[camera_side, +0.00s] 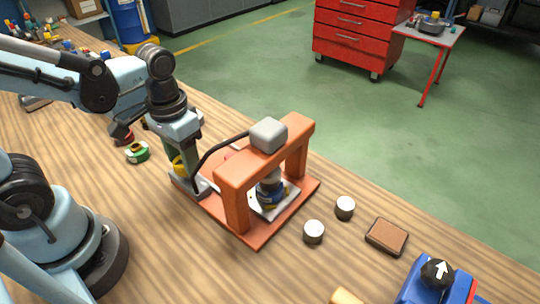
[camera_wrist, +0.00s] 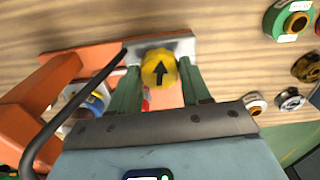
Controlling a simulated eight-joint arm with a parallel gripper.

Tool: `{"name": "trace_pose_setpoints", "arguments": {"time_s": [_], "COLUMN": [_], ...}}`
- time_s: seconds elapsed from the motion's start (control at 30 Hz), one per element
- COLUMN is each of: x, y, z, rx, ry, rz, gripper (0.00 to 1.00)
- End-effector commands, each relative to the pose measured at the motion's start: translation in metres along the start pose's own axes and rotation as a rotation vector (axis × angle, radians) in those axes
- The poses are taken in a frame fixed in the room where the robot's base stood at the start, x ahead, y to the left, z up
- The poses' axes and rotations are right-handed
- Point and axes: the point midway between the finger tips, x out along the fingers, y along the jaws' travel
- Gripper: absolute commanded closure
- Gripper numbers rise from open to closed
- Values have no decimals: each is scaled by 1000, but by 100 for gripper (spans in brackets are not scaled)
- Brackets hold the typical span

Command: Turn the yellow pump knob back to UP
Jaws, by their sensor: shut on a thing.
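The yellow pump knob (camera_wrist: 159,68) sits on a grey metal block at the edge of the orange base. A black arrow on its top points up in the wrist view. My gripper (camera_wrist: 159,67) is shut on the knob, with one green finger on each side of it. In the side view my gripper (camera_side: 184,168) reaches down from above, and only a bit of the yellow knob (camera_side: 177,166) shows beside the fingers. No UP mark is readable in either view.
The orange lift frame (camera_side: 232,187) stands right beside my gripper, with a grey block (camera_side: 268,134) on top and a black hose (camera_side: 213,151) arching toward the pump. A blue item (camera_side: 270,190) sits beneath it.

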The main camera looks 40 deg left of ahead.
Motion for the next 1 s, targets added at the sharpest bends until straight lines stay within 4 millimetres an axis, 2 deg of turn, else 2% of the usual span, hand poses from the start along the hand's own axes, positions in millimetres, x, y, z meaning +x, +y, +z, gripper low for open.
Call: {"name": "trace_pose_setpoints", "arguments": {"time_s": [1.0], "x": [0], "y": [0], "z": [-1], "rx": [-965], "ry": [5], "rz": [4], "gripper": [83]}}
